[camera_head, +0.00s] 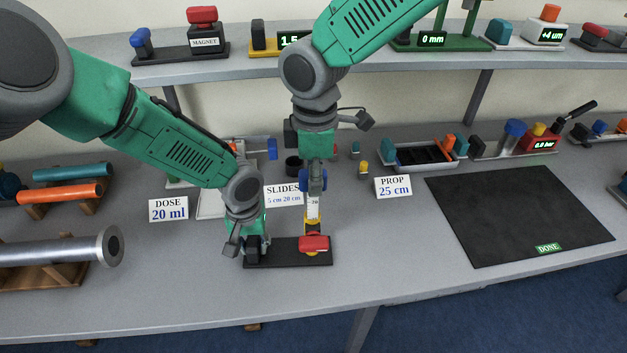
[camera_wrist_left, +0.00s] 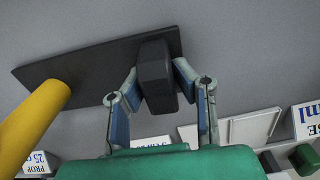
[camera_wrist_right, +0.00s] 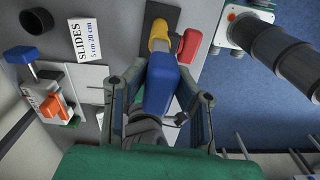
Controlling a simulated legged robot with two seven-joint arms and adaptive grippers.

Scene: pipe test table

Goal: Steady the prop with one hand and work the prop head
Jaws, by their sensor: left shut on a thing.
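The prop has a dark base plate (camera_head: 288,259) on the table, with a yellow post (camera_head: 312,228) on its right part. It also shows in the left wrist view, with the yellow post (camera_wrist_left: 35,120) at the left. My left gripper (camera_head: 256,246) is shut on the black block (camera_wrist_left: 154,75) at the plate's left end. The prop's blue head (camera_wrist_right: 162,88) is between the fingers of my right gripper (camera_wrist_right: 162,80). The right fingers look open around it, with narrow gaps. A red block (camera_head: 313,243) sits low by the post.
The PROP 25 cm card (camera_head: 393,187) and SLIDES card (camera_head: 282,195) stand behind. A black mat (camera_head: 515,210) marked DONE lies to the right. A metal cylinder (camera_head: 60,251) on a wooden rack is at the left. The table between prop and mat is clear.

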